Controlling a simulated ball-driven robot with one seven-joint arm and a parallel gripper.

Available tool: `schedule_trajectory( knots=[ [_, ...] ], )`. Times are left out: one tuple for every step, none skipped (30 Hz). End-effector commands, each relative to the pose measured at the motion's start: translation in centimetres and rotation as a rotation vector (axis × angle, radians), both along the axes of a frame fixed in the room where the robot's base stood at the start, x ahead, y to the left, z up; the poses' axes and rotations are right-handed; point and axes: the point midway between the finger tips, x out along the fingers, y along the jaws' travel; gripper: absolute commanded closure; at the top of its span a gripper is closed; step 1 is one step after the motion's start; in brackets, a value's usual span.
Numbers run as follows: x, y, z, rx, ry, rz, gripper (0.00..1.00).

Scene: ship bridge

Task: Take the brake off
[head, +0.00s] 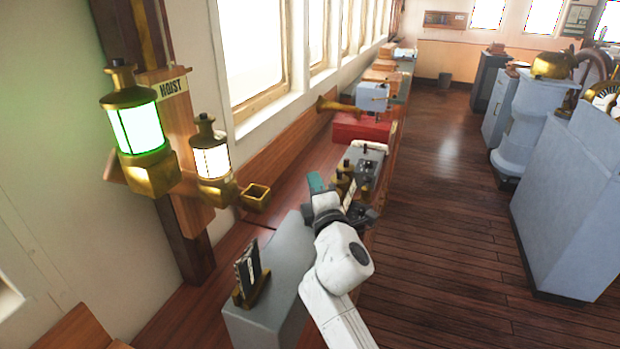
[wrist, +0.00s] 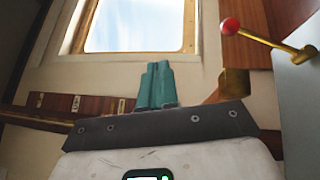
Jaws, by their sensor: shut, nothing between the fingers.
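A lever with a red ball knob (wrist: 230,26) on a brass rod shows at the upper right of the wrist view, fixed to a grey panel (wrist: 298,95). I see no label that names it as the brake. My gripper (head: 316,182) is above the console in the head view, its teal fingers together and empty. The fingers also show in the wrist view (wrist: 156,85), left of the lever and apart from it. In the head view I cannot make out the red knob; the arm hides part of the console there.
A grey box (head: 258,312) with a dark plate in a brass holder stands near my arm. A HOIST sign (head: 173,86) hangs above a green-lit lantern (head: 138,128) and a white-lit lantern (head: 212,160). A red box (head: 362,128) lies farther along. The wooden floor (head: 450,230) at right is clear.

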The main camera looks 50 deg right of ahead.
Motion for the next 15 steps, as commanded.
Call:
schedule_trajectory(
  knots=[
    [-0.7,0.4,0.7,0.001,-0.002,0.001,1.0],
    [-1.1,0.6,0.9,0.001,0.0,0.001,1.0],
    [-1.5,0.8,1.1,0.001,0.0,0.001,1.0],
    [-1.7,1.0,1.2,0.002,-0.001,0.001,1.0],
    [-1.9,1.1,1.4,0.0,-0.001,0.001,1.0],
    [-2.2,1.3,1.5,0.0,0.0,0.001,1.0],
    [-2.4,1.4,1.6,0.001,0.001,0.001,1.0],
    [-2.5,1.4,1.7,0.001,0.0,0.001,1.0],
    [-2.6,1.5,1.8,0.002,0.0,0.001,1.0],
    [-2.7,1.5,1.8,0.001,0.0,0.001,1.0],
    [-2.7,1.5,1.8,0.001,0.0,0.001,1.0],
    [-2.8,1.6,1.9,0.001,0.0,0.001,1.0],
    [-2.8,1.6,1.9,0.001,0.0,0.001,1.0],
    [-2.8,1.6,1.9,0.001,0.0,0.001,1.0],
    [-2.8,1.6,1.9,0.001,0.001,0.001,1.0]
  ],
)
